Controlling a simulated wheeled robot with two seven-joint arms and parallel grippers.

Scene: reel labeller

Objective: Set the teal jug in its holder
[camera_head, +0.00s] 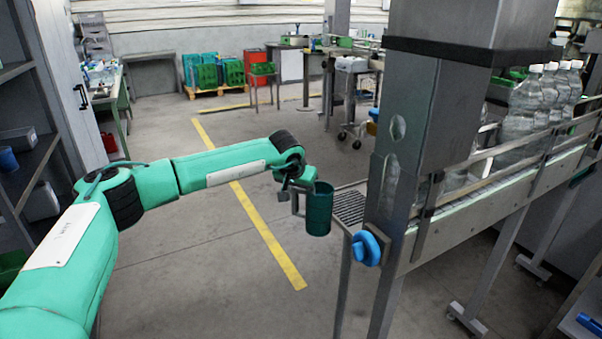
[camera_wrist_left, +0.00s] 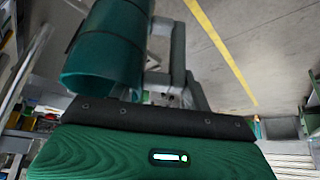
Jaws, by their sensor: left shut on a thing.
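The teal jug (camera_head: 319,212) hangs upright in the air, beside the left edge of a small grated stand. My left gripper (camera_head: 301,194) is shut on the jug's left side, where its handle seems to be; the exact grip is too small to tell. In the left wrist view the jug (camera_wrist_left: 108,50) fills the upper left, with my grey gripper parts (camera_wrist_left: 178,75) to its right. I cannot pick out the holder for certain. My right gripper is not in view.
The grated stand (camera_head: 349,206) adjoins a steel post (camera_head: 404,140) with a blue knob (camera_head: 366,248). A conveyor (camera_head: 490,190) with clear bottles (camera_head: 527,105) runs to the right. A dark shelf unit (camera_head: 30,150) stands at the left. The floor around the yellow line (camera_head: 262,230) is clear.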

